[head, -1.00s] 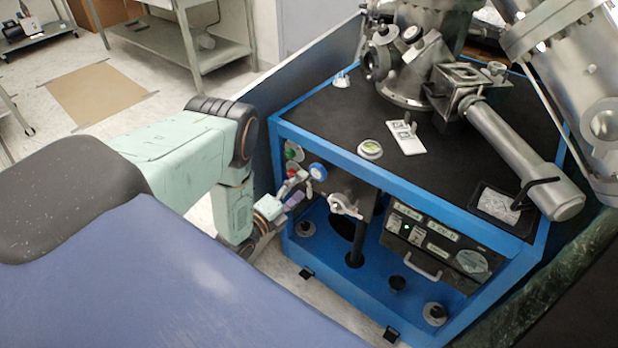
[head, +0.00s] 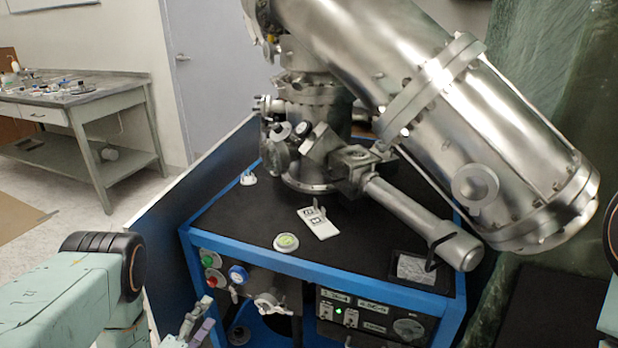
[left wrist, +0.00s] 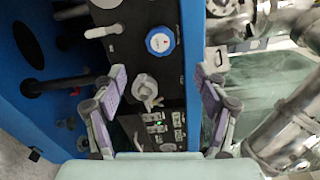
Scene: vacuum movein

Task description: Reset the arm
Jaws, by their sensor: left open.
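My left arm comes in at the lower left of the head view. My left gripper (head: 196,330) shows at the bottom edge, in front of the blue-framed vacuum cabinet. In the left wrist view, the left gripper (left wrist: 158,100) has its two purple-padded fingers wide apart with nothing between them.
The cabinet's black top (head: 235,215) carries a large steel vacuum chamber (head: 420,85). A white card (head: 318,223) and a round green-faced gauge (head: 286,242) lie on it. A workbench (head: 80,100) stands at the back left, with open floor before it.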

